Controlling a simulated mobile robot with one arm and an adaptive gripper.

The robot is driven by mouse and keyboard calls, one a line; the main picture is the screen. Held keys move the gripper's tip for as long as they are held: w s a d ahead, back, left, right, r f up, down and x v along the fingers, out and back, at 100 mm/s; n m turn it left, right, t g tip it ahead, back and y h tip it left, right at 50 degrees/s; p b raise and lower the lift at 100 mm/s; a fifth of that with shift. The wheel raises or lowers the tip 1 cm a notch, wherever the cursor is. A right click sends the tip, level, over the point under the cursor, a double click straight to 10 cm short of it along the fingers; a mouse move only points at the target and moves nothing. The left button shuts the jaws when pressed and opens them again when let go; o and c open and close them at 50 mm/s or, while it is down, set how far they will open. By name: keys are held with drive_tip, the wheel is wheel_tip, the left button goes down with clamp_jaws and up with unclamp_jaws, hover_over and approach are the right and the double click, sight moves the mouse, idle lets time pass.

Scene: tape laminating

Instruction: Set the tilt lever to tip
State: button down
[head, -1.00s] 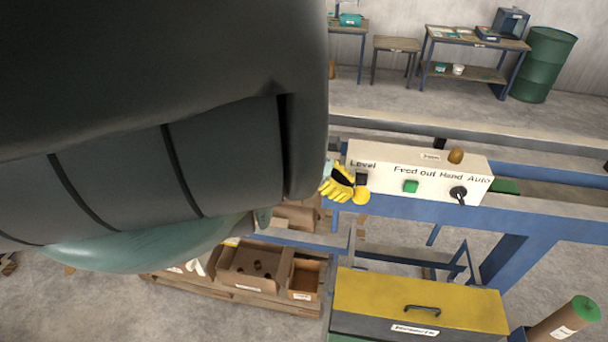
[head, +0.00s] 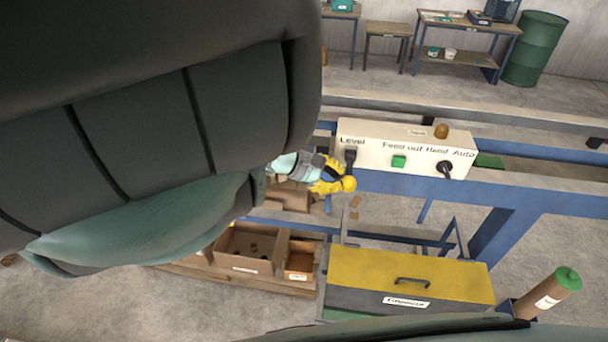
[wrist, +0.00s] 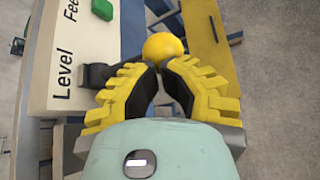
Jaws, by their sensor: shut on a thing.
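The tilt lever has a yellow ball knob (head: 349,183) and a dark stem below the word Level, at the left end of the cream control box (head: 375,150). The knob hangs below the box's front edge, so the lever points downward. My gripper (head: 329,180), with yellow ribbed fingers, comes from the left and is shut on the lever beside the knob. In the wrist view the knob (wrist: 163,46) sits just beyond the fingertips (wrist: 158,73). The dark stem (wrist: 96,75) runs from the box to the left finger. The exact contact is partly hidden by the fingers.
The box also carries a green button (head: 398,161), a black selector knob (head: 445,168) and an amber lamp (head: 441,131). A blue frame rail (head: 480,193) runs below it. A yellow-lidded chest (head: 410,268) and cardboard boxes (head: 246,250) stand underneath.

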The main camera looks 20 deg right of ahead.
drive_tip(key=shift+w+a+f+m+t+h+b, duration=0.15)
drive_tip(key=shift+f+m+t+h+b, duration=0.2)
drive_tip(key=shift+f+b, duration=0.2)
drive_tip(key=shift+w+f+m+t+h+b, duration=0.1)
drive_tip(key=shift+f+m+t+h+b, duration=0.15)
drive_tip(key=shift+f+m+t+b, duration=0.25)
drive_tip(key=shift+r, duration=0.1)
drive_tip(key=shift+r+p, duration=0.7)
drive_tip(key=shift+p, duration=0.15)
drive_tip(key=shift+w+a, duration=0.1)
drive_tip(key=b+v, duration=0.3)
drive_tip(key=v, duration=1)
drive_tip(key=shift+w+a+r+b, duration=0.2)
drive_tip(key=shift+w+r+b, duration=0.15)
drive_tip(key=shift+w+r, duration=0.05)
